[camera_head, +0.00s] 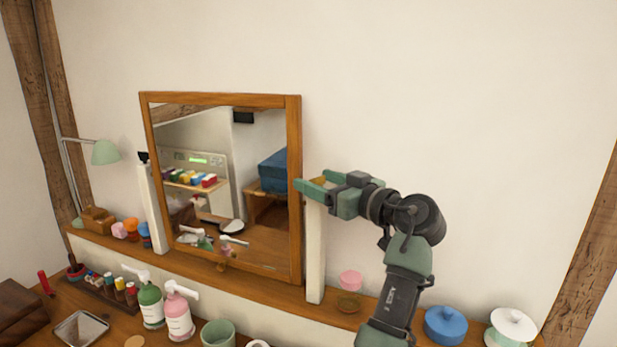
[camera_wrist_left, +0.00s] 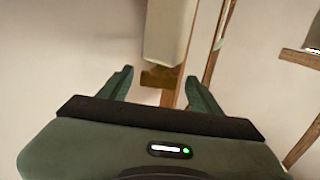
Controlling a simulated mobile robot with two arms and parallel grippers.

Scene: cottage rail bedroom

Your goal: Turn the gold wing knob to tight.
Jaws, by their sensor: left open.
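The gold wing knob (camera_head: 319,181) is at the top of the white right-hand post (camera_head: 314,250) of the mirror stand, mostly hidden by my gripper in the head view. In the left wrist view the gold knob (camera_wrist_left: 161,77) shows beside the end of the pale post (camera_wrist_left: 170,32). My left gripper (camera_head: 311,182) is open at the knob. In the wrist view its two fingers (camera_wrist_left: 159,82) are spread on either side of the knob, with a gap visible at both sides. The wood-framed mirror (camera_head: 295,140) stands between the posts. My right gripper is not seen directly.
Pump bottles (camera_head: 178,318) stand below the mirror. A green lamp (camera_head: 105,152) is at left. The wall right of the mirror is bare.

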